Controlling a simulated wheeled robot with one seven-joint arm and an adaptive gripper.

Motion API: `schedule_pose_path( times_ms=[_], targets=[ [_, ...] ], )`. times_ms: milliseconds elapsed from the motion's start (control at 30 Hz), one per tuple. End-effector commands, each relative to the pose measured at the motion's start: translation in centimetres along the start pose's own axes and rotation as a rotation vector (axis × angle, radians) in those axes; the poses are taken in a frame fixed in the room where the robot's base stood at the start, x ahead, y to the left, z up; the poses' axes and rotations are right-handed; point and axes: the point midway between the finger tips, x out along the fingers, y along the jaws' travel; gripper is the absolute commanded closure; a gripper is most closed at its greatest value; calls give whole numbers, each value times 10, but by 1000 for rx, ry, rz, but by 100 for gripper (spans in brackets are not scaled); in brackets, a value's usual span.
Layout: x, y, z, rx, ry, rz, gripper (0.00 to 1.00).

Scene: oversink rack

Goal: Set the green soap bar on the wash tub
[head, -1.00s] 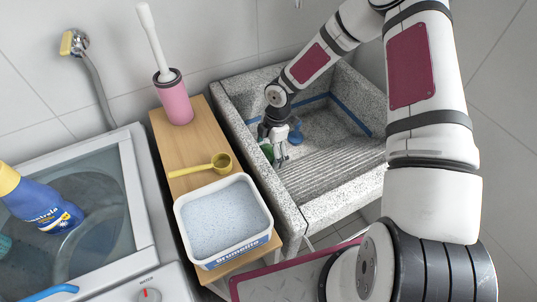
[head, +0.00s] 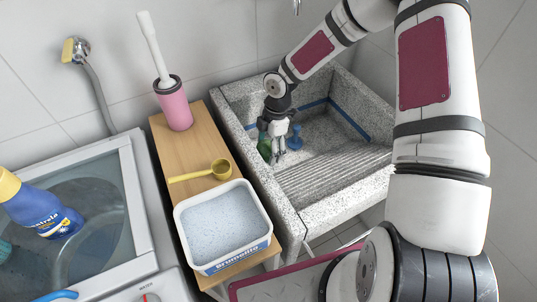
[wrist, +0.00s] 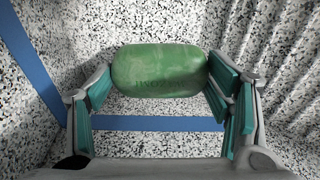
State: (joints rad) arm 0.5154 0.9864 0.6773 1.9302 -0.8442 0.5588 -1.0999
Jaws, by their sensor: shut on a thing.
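The green soap bar (wrist: 160,70) is a rounded block with stamped letters, held crosswise between the teal finger pads in the wrist view. In the head view a little of the soap bar (head: 264,148) shows at the left of my gripper (head: 277,152). My gripper is shut on it; its fingers also frame the bar in the wrist view (wrist: 160,85). The wash tub (head: 345,205) is speckled grey stone with a ribbed slope at its front. My gripper is inside the tub's left part. I cannot tell whether the bar touches the tub floor.
A wooden bench (head: 190,150) left of the tub carries a pink brush holder (head: 174,105), a yellow scoop (head: 205,172) and a white powder box (head: 228,225). A washing machine (head: 140,200) is farther left.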

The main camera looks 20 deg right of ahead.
Motion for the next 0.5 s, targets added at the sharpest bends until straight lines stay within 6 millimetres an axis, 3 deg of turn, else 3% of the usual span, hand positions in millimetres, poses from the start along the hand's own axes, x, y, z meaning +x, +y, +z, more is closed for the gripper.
schedule_pose_path(
  times_ms=[200, 367, 500],
  targets=[
    [-38, 0, -5, 0, -1, 1, 58],
    [-54, -1, -7, 49, -2, 8, 58],
    [-66, -3, -6, 195, -6, 28, 58]
  ],
)
